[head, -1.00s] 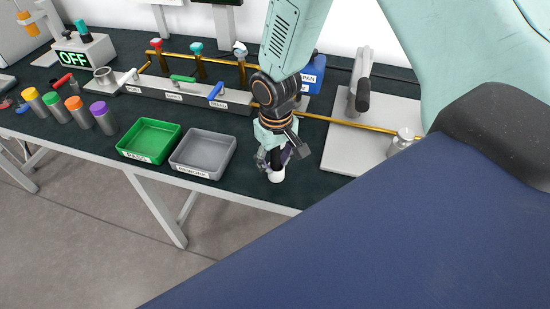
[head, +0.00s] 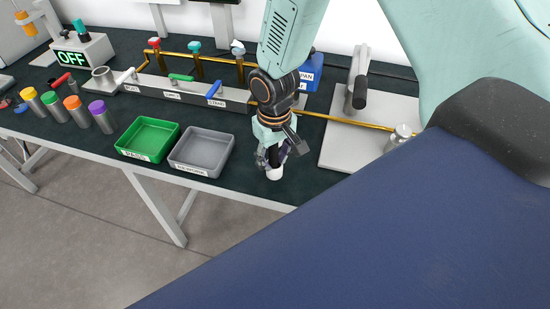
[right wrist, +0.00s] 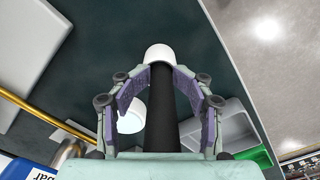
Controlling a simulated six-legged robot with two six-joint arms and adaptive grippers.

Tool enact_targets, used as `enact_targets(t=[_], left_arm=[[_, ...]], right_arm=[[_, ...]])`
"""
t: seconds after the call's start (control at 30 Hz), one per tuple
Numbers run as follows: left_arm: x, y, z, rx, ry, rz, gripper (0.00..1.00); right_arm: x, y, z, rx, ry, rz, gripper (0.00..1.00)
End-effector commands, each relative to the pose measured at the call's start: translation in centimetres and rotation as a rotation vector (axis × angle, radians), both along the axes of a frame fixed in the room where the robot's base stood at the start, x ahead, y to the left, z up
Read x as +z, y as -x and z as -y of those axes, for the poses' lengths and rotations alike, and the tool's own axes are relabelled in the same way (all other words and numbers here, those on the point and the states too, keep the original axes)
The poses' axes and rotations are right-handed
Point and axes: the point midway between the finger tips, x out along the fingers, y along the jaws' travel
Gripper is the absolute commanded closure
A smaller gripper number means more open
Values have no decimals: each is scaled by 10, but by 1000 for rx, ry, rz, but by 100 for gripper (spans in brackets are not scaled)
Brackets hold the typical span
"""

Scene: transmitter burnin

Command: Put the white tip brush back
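The white tip brush (right wrist: 162,110) has a dark shaft and a white end (right wrist: 160,53). In the right wrist view it runs between the fingers of my right gripper (right wrist: 162,78), whose tips close in on it near the white end. In the head view my right gripper (head: 278,154) points down over the front of the bench, with the white end (head: 274,173) low beneath it. I cannot tell whether that end touches the bench. A white round thing (right wrist: 131,116) shows behind the left finger in the wrist view. My left gripper is not in view.
A grey tray (head: 228,150) and a green tray (head: 175,130) stand left of my right gripper. A valve manifold (head: 185,92) with brass pipes lies behind. Capped cylinders (head: 103,120) stand far left.

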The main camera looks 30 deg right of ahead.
Motion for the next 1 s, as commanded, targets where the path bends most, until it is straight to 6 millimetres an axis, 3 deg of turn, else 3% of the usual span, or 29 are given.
enact_targets(t=[0.17,0.6,0.8,1.0], left_arm=[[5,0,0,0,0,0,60],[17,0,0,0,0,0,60],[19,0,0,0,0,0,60],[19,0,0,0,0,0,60]], right_arm=[[21,-2,0,0,-1,6,56],[109,-1,-1,0,-1,5,56],[128,0,-1,0,0,2,56],[132,0,-1,-1,0,1,56]])
